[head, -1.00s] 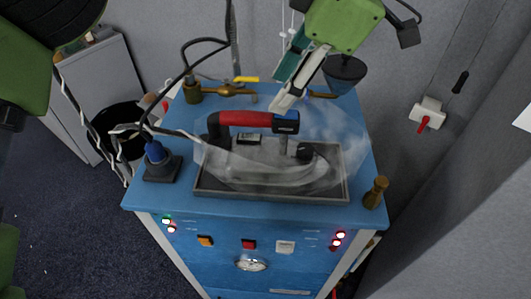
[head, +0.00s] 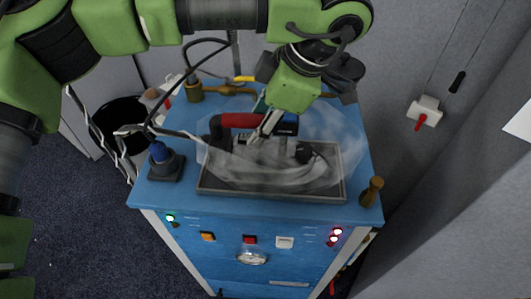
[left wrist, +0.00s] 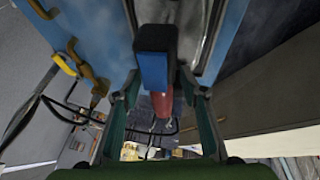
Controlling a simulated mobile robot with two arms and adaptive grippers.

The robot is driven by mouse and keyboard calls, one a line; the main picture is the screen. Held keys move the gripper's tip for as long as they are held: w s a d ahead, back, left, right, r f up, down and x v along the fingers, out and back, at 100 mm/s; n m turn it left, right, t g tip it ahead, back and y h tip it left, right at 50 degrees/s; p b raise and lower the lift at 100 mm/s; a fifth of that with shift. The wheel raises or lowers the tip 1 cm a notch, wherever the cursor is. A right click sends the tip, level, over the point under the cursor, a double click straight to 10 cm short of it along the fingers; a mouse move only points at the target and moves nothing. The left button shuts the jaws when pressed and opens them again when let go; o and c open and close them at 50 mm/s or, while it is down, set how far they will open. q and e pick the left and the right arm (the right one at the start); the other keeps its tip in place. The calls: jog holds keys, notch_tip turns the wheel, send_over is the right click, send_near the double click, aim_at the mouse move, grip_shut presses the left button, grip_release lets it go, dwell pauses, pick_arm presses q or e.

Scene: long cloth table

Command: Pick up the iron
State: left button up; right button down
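The iron (head: 245,157) has a red handle with a dark blue end and a pale, see-through body. It sits in a grey-rimmed tray (head: 270,195) on top of a blue cabinet. My left gripper (head: 262,130) is over the handle from above, its fingers pointing down at the blue end. In the left wrist view, the handle of the iron (left wrist: 155,70) lies between the two fingers of my left gripper (left wrist: 160,85). The fingers look spread, one on each side of the handle. Contact with it cannot be told. My right gripper is not in view.
The blue cabinet (head: 250,215) has buttons and lights on its front. A blue-topped dark stand (head: 165,163) is left of the tray, and a brown knob (head: 371,191) is right of it. Brass pipes (head: 225,88) and cables run behind. A wall switch (head: 424,112) is at right.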

pick_arm(q)
grip_shut()
jog(key=shift+r, duration=0.2)
